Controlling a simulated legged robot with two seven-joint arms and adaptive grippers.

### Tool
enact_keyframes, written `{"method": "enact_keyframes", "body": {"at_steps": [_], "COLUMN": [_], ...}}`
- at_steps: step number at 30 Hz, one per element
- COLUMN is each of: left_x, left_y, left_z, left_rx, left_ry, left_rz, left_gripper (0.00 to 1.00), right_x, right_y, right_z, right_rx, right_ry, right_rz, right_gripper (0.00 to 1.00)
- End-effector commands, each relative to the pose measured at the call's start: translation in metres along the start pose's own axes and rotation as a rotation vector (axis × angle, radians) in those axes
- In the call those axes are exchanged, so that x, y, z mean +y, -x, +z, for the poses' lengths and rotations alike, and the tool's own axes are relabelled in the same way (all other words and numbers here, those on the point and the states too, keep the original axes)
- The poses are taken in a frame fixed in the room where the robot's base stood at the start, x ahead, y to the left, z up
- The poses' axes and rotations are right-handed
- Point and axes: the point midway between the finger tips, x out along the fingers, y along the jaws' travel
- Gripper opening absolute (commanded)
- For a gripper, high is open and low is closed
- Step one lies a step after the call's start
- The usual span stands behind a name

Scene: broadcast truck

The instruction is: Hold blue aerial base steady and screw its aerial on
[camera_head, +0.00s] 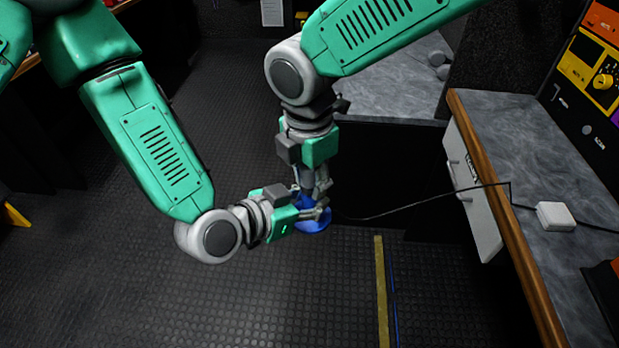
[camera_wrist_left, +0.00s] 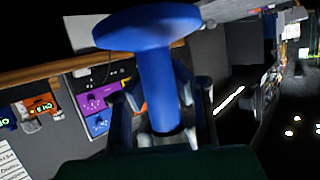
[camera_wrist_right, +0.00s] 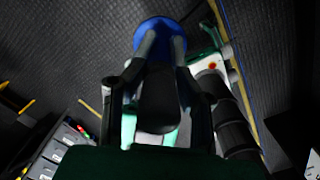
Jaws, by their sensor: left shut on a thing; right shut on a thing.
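The blue aerial base (camera_head: 313,226) has a round disc and a stem; it is held upright above the dark floor. My left gripper (camera_head: 318,209) comes in sideways from the left, shut on the base's stem. The left wrist view shows the disc and stem (camera_wrist_left: 158,85) between its fingers. My right gripper (camera_head: 311,192) points down directly above the base and is shut. In the right wrist view a dark, thick piece (camera_wrist_right: 158,100), seemingly the aerial, lies between its fingers, in line with the blue disc (camera_wrist_right: 158,24) beyond. The joint between aerial and base is hidden by the fingers.
A grey counter (camera_head: 530,150) with a wooden edge and drawer stands at right. A thin black cable (camera_head: 420,204) runs from near the grippers to a small white box (camera_head: 556,216) on it.

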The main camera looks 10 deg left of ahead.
Motion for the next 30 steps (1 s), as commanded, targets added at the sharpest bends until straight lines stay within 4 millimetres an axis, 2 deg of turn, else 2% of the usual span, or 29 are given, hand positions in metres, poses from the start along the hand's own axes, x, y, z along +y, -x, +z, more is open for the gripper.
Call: {"method": "enact_keyframes", "body": {"at_steps": [1,2,3,14,24,30], "left_x": [0.003,0.003,0.003,0.001,0.001,0.001], "left_y": [-0.001,-0.001,-0.001,0.000,0.000,0.000], "left_z": [-0.003,-0.003,-0.003,-0.002,-0.002,-0.001], "left_rx": [0.007,0.007,0.007,0.005,0.004,0.004], "left_ry": [-0.003,-0.003,-0.002,-0.001,-0.001,0.000], "left_rz": [0.007,0.008,0.007,0.004,0.003,0.003], "left_gripper": [0.00,0.00,0.00,0.00,0.00,0.00], "right_x": [0.003,0.003,0.003,0.002,0.002,0.001], "right_y": [0.001,0.001,0.001,0.003,0.043,0.046], "right_z": [-0.004,-0.004,-0.004,-0.002,-0.001,-0.001], "right_rx": [0.008,0.008,0.007,0.003,0.002,0.002], "right_ry": [0.003,0.003,0.003,0.003,0.003,0.004], "right_rz": [0.008,0.008,0.008,0.005,0.005,0.002], "right_gripper": [0.00,0.36,0.46,0.46,0.46,0.46]}}
